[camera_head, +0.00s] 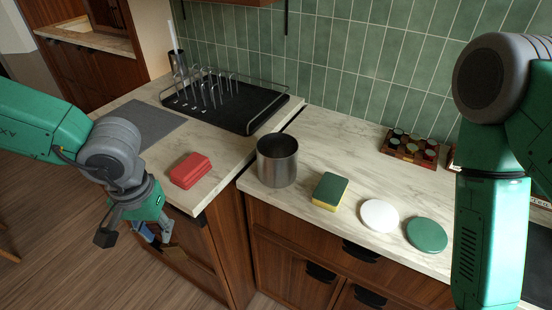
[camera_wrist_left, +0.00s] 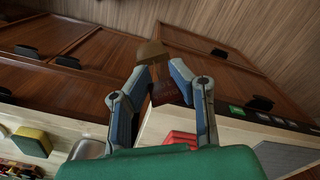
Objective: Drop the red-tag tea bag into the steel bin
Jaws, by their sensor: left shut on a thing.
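My left gripper (camera_head: 156,238) hangs in front of the counter's front edge, at the left. In the left wrist view its two fingers (camera_wrist_left: 161,76) are closed on a small tan-brown tea bag (camera_wrist_left: 152,50). The steel bin (camera_head: 277,166) is an open-topped metal cylinder standing upright on the right-hand counter. It is to the right of my left gripper and apart from it. Part of it also shows in the left wrist view (camera_wrist_left: 88,150). My right gripper is out of view; only my right arm shows.
A red folded stack (camera_head: 190,170) lies on the left counter, between my left gripper and the bin. A green-yellow sponge (camera_head: 330,190), white disc (camera_head: 380,215) and green disc (camera_head: 427,234) lie right of the bin. Behind are a dish rack (camera_head: 225,105) and a wooden tray (camera_head: 410,150) of small jars.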

